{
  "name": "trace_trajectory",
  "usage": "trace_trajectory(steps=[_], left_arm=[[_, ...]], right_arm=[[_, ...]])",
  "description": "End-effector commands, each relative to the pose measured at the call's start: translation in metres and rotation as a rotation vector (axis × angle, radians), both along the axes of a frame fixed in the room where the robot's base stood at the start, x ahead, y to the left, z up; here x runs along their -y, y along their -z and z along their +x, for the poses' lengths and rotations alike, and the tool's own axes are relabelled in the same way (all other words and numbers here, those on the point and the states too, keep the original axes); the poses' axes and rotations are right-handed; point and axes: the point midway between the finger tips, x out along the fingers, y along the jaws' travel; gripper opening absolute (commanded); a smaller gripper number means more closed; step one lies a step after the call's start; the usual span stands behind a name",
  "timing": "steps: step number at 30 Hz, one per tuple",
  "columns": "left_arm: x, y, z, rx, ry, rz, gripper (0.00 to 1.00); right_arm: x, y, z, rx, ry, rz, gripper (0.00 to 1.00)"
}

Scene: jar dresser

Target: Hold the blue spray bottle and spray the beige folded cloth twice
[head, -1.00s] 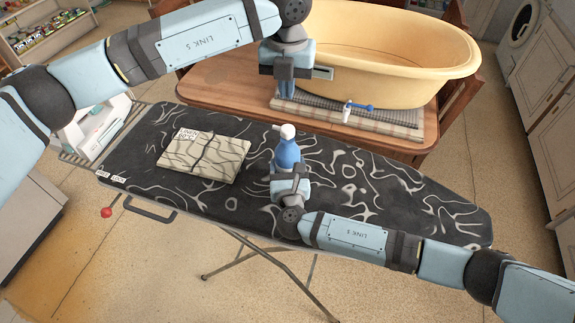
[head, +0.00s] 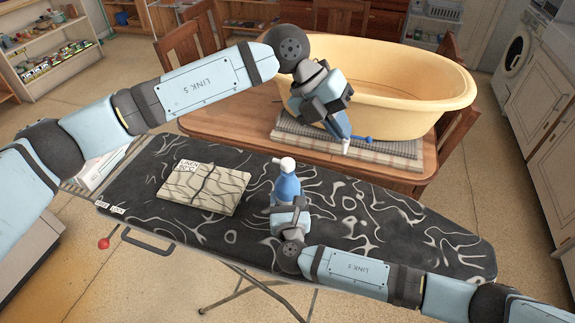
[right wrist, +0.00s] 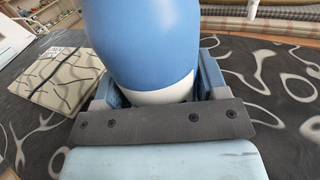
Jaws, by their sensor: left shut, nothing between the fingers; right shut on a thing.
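The blue spray bottle (head: 287,184) with a white head stands upright over the dark patterned ironing board (head: 350,205). My right gripper (head: 288,212) is shut around its lower part. In the right wrist view the blue bottle (right wrist: 140,45) and its white base fill the jaws. The beige folded cloth (head: 203,188) with dark lines and a label lies flat on the board, left of the bottle and apart from it; it also shows in the right wrist view (right wrist: 60,78). My left gripper (head: 338,128) is shut and empty, in front of the yellow tub.
A wooden table (head: 225,118) behind the board holds the yellow tub (head: 400,85) and striped folded mats (head: 385,152). A small white and blue item (head: 366,139) is close to my left gripper. The board's right part is clear.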

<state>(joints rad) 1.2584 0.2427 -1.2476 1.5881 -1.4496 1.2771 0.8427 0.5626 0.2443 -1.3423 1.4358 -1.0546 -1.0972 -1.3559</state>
Motion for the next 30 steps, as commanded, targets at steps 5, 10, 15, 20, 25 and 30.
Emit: trace_trajectory(steps=[5, 10, 15, 20, 25, 30], left_arm=[[0.042, -0.057, -0.023, -0.107, 0.004, -0.475, 0.0], [0.054, -0.118, -0.018, -0.192, -0.127, -0.875, 0.0], [0.042, -0.164, 0.011, -0.267, -0.38, -1.18, 0.0], [0.018, -0.18, 0.05, -0.332, -0.702, -1.339, 0.0], [-0.013, -0.161, 0.088, -0.399, -1.086, -1.336, 0.0], [-0.042, -0.114, 0.107, -0.465, -1.441, -1.146, 0.0]], right_arm=[[0.0, 0.001, 0.0, -0.001, 0.0, 0.0, 0.36], [0.0, 0.001, 0.0, -0.001, 0.0, 0.0, 0.36], [0.0, 0.0, 0.0, -0.001, 0.0, 0.0, 0.36], [0.0, 0.001, 0.0, -0.001, 0.0, 0.0, 0.36], [0.0, 0.0, 0.0, -0.001, 0.0, 0.0, 0.36], [0.0, 0.0, 0.0, -0.001, 0.0, 0.0, 0.36]])
